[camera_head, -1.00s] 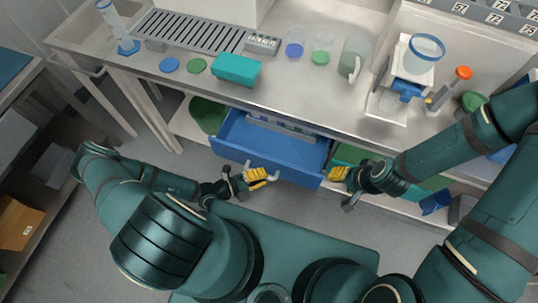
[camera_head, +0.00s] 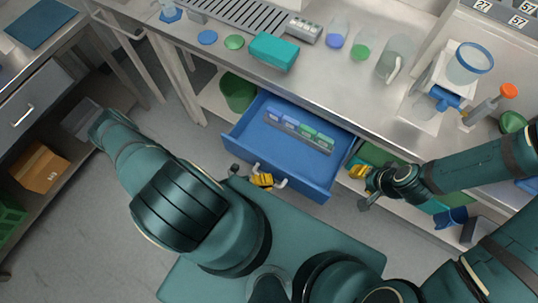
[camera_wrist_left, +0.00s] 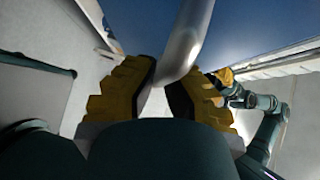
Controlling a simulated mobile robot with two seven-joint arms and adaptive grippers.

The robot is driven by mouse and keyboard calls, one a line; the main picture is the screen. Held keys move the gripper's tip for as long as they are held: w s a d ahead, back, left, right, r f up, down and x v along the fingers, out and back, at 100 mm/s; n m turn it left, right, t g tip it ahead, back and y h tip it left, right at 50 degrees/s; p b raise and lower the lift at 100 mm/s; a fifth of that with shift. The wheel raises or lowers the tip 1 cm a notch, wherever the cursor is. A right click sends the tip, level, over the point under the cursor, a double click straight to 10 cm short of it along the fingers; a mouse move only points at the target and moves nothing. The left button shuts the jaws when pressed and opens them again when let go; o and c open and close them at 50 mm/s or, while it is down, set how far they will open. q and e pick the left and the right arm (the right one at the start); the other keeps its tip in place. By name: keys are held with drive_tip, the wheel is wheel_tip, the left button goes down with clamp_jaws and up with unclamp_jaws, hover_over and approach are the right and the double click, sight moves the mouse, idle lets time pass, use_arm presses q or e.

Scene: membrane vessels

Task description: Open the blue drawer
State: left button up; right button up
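The blue drawer (camera_head: 277,152) under the bench is pulled well out in the head view. Its inside shows, with a rack of blue and green pieces (camera_head: 300,130) at the back. My left gripper (camera_head: 263,181) is at the grey handle (camera_head: 283,182) on the drawer's front. In the left wrist view the handle (camera_wrist_left: 181,45) runs between the two yellow fingers, which look closed on it. My right gripper (camera_head: 358,172) is just right of the drawer, and its finger opening is too small to judge.
On the bench above stand a teal box (camera_head: 274,50), a clear jug (camera_head: 396,60) and a dispenser with a blue-rimmed bowl (camera_head: 470,62). A green bin (camera_head: 238,92) sits left of the drawer. A side shelf with a cardboard box (camera_head: 40,167) is at the left.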

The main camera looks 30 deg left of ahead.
use_arm(q)
drive_tip(key=o, duration=0.5)
drive_tip(key=shift+d, duration=0.1)
drive_tip(key=v, duration=1.2)
